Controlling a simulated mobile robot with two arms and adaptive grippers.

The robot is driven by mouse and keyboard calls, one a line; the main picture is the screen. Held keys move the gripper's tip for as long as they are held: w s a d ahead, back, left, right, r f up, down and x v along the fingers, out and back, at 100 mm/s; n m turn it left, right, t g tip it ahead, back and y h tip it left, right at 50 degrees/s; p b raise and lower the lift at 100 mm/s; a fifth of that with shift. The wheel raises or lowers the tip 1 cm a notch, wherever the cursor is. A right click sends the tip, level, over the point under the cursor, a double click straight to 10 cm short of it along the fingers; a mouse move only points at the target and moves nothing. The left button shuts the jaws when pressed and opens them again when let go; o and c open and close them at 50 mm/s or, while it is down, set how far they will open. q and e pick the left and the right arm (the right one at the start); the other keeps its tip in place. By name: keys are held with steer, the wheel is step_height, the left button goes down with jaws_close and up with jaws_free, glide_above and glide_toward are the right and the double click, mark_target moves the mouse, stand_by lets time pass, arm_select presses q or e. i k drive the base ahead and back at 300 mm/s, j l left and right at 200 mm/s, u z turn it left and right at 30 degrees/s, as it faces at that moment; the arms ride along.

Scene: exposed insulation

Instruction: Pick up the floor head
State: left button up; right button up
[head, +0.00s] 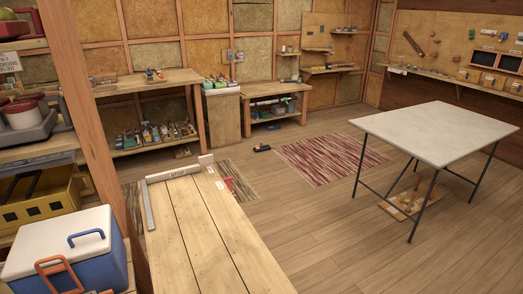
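A small dark object with a hint of red (262,148) lies on the wooden floor, left of the red striped rug. It may be the floor head, but it is too small to tell for sure. Neither of my grippers shows in the head view, so I cannot see whether they are open or shut.
A plank-topped bench (205,240) fills the near middle. A white-topped table (437,131) on thin dark legs stands right. A wooden post (88,110), loaded shelves and a blue-and-white cooler (75,250) are at left. Floor between bench and red rug (330,158) is open.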

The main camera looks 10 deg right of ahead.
mark_target(266, 148)
steer(key=i+l+z, duration=0.4)
steer(key=l+z, duration=0.2)
steer(key=l, duration=0.2)
steer(key=i+l+z, duration=0.85)
steer(key=i, duration=0.4)
steer(key=i+u, duration=0.65)
steer(key=u, duration=0.25)
steer(key=i+l+u, duration=0.15)
steer(key=i+u, duration=0.3)
steer(key=i+j+u, duration=0.2)
steer(key=i+u, duration=0.15)
steer(key=i, duration=0.5)
steer(key=i+u, duration=0.35)
steer(key=i, duration=2.3)
steer(key=l+z, duration=0.05)
